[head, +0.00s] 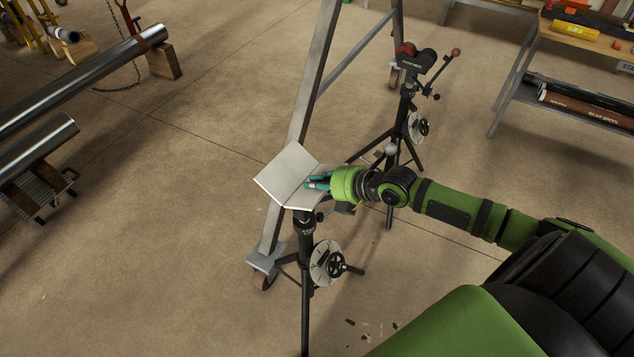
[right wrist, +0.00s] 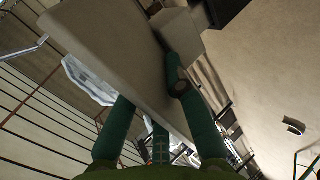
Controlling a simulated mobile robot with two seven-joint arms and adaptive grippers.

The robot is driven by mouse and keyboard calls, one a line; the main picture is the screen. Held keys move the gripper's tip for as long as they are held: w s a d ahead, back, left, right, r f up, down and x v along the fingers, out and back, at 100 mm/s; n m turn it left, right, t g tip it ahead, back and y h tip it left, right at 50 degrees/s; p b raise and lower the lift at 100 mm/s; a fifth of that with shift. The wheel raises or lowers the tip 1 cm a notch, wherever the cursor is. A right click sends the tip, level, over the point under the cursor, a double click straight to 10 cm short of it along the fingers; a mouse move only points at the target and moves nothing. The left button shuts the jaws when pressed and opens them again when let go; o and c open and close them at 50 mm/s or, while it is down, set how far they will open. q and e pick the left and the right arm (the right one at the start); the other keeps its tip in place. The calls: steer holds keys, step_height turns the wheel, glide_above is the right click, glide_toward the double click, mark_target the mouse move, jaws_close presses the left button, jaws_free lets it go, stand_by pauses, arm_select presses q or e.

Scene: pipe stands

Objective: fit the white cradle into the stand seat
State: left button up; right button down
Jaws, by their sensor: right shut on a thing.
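The white cradle (head: 283,176) is a V of two flat plates. In the head view it is at the top of the near black stand (head: 304,230). My right gripper (head: 314,184) is shut on the cradle's right side. In the right wrist view the cradle (right wrist: 115,50) fills the middle, with the green fingers (right wrist: 150,105) on either side of one plate. The stand seat is hidden under the cradle, so I cannot tell whether the cradle is seated or just above it. My left gripper is not in view.
A second tripod stand (head: 408,110) with a dark head is behind. A grey steel frame leg (head: 300,110) on casters rises just behind the cradle. Large pipes (head: 80,85) lie at the left. A workbench (head: 585,45) is at the upper right.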

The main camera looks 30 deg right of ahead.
steer(key=shift+w+f+b, duration=0.1)
steer(key=shift+f+b, duration=1.2)
steer(key=c, duration=1.2)
jaws_free()
steer(key=p+v, duration=0.4)
steer(key=v, duration=0.1)
steer(key=shift+f, duration=0.1)
steer(key=v, duration=0.7)
steer(key=shift+s, duration=0.3)
